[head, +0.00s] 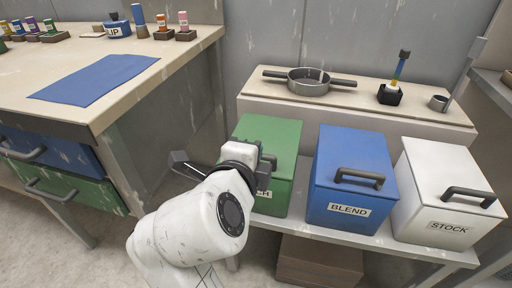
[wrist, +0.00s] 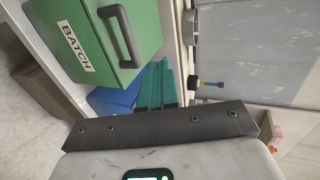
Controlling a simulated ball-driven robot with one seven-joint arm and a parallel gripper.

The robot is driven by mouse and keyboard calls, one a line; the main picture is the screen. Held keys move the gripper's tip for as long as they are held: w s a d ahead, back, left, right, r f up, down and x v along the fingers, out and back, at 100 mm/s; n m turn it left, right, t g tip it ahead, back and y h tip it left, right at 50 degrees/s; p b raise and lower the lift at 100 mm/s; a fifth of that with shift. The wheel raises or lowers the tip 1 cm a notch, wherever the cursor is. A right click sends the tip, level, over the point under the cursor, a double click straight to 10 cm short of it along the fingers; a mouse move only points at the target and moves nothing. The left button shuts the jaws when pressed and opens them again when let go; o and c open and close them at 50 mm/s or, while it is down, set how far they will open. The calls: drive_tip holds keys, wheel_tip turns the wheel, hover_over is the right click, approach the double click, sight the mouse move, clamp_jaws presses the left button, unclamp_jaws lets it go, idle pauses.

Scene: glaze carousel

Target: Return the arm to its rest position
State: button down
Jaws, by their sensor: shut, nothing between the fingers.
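My arm is in the lower middle of the head view, its white links bent up in front of the green box. My gripper (head: 184,164) points left, in the gap between the workbench and the green box, and holds nothing.
The workbench (head: 150,45) with a blue mat (head: 97,78) is at left. A blue BLEND box (head: 350,170) and a white STOCK box (head: 440,185) stand right of my arm. Behind them, a raised shelf (head: 360,98) holds a metal pan (head: 308,84). Floor shows between bench and boxes.

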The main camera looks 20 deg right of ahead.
drive_tip(key=v, duration=0.5)
drive_tip(key=s+d+f+n+g+y, duration=0.1)
drive_tip(key=s+d+f+n+g, duration=0.15)
drive_tip(key=d+f+n, duration=0.55)
drive_tip(key=s+d+f+n+g+y, duration=0.25)
drive_tip(key=d+f+n, duration=0.35)
drive_tip(key=f, duration=0.5)
drive_tip(key=s+d+f+n+g+y, duration=0.1)
drive_tip(key=s+f+n+g+y, duration=0.15)
drive_tip(key=s+f+n, duration=0.55)
drive_tip(key=s+d+f+n+g+y, duration=0.1)
drive_tip(key=s+f+n+g+y, duration=0.15)
drive_tip(key=s+f, duration=0.65)
wheel_tip(320, 180, up, 31)
drive_tip(key=s+p, duration=0.2)
drive_tip(key=p, duration=2.7)
drive_tip(key=shift+s, duration=0.4)
drive_tip(key=shift+f+h, duration=0.15)
drive_tip(key=shift+h, duration=0.1)
